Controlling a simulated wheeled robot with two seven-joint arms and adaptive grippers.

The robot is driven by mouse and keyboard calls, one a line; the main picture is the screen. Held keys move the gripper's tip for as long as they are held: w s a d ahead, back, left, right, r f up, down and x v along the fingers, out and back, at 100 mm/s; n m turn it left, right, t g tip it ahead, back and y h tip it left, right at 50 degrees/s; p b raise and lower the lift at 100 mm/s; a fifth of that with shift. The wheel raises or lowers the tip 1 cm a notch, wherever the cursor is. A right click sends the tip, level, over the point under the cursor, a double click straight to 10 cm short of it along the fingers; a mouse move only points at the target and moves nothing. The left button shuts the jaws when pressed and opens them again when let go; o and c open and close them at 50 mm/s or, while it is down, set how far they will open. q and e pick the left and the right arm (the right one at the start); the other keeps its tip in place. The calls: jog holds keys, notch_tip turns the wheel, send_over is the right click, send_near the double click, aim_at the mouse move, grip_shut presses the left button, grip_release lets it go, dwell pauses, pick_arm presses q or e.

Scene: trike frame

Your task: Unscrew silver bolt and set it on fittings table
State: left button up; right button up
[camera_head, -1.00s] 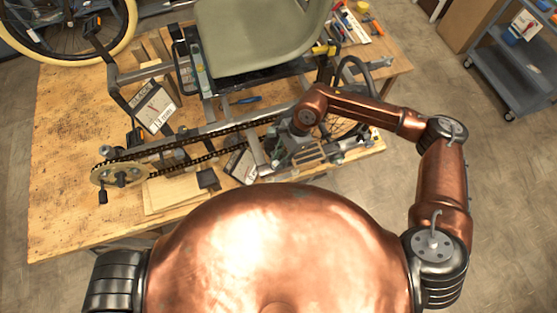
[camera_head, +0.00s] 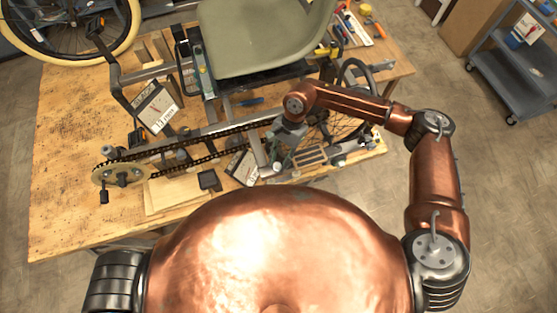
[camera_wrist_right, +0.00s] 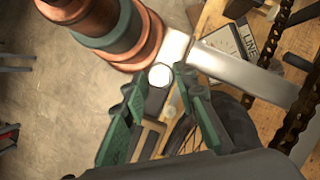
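The trike frame lies on the wooden workbench (camera_head: 70,215), with its chain (camera_head: 215,152) along the near side. My right gripper (camera_head: 276,164) is at the rear end of the frame; its fingers are small in the head view. In the right wrist view its two green fingers (camera_wrist_right: 157,84) are apart. A round silver bolt head (camera_wrist_right: 160,75) shows between the fingertips, beside a pale metal bar. A gap shows beside it, and I cannot tell whether either finger touches it. My left gripper is not in view. I cannot tell which surface is the fittings table.
A seat (camera_head: 262,35) rises above the frame. Label cards (camera_head: 155,107) stand on the bench, and a wood block (camera_head: 170,195) lies at the near edge. A yellow-rimmed wheel (camera_head: 128,40) is at the back left. A grey cart (camera_head: 510,70) stands right, across open floor.

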jog(key=m, duration=0.2)
jog(key=shift+s+d+m+t+y, duration=0.1)
jog(key=shift+d+m+t+y, duration=0.1)
jog(key=shift+m+t+y, duration=0.15)
jog(key=m+t, duration=0.1)
jog(key=m, duration=0.2)
jog(key=shift+s+m+y, duration=0.15)
jog(key=shift+m+y, duration=0.2)
jog(key=m+t, duration=0.1)
jog(key=m, duration=0.1)
jog(key=m+t, duration=0.1)
jog(key=m, duration=0.2)
jog(key=shift+s+m+t, duration=0.15)
jog(key=shift+m+t, duration=0.1)
jog(key=shift+m, duration=0.05)
jog(key=c, duration=0.5)
jog(key=shift+c, duration=0.3)
